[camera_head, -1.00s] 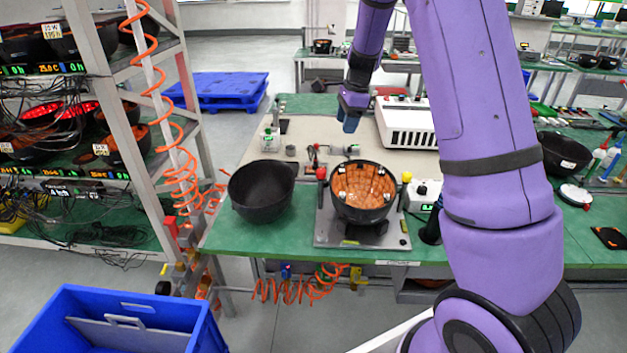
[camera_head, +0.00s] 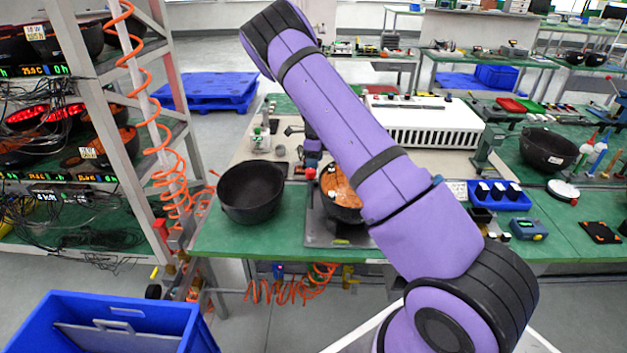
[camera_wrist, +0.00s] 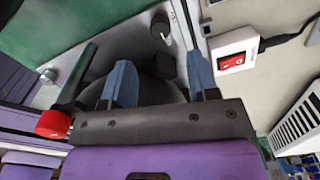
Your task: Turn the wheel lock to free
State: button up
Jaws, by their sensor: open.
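My gripper (camera_wrist: 161,72) shows in the wrist view with its two blue fingers apart and nothing visibly held between them. In the head view my gripper (camera_head: 312,152) is low over the bench, behind the dark bowl with the orange inside (camera_head: 340,185). A red knob (camera_wrist: 54,124) on a dark lever shows left of the fingers in the wrist view. It also shows in the head view (camera_head: 310,173). A grey rounded body lies under and between the fingers. I cannot pick out a part that is clearly the wheel lock, or its setting.
A black empty bowl (camera_head: 250,194) stands left on the green bench. A white vented box (camera_head: 425,122) stands behind. A white switch box with a red face (camera_wrist: 234,52) is right of the fingers. A rack (camera_head: 150,150) and blue crate (camera_head: 110,325) are at left.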

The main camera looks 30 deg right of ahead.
aim_at(315, 180)
notch_tip(315, 180, down, 8)
jog(key=shift+f, duration=0.15)
jog(key=shift+c, duration=0.2)
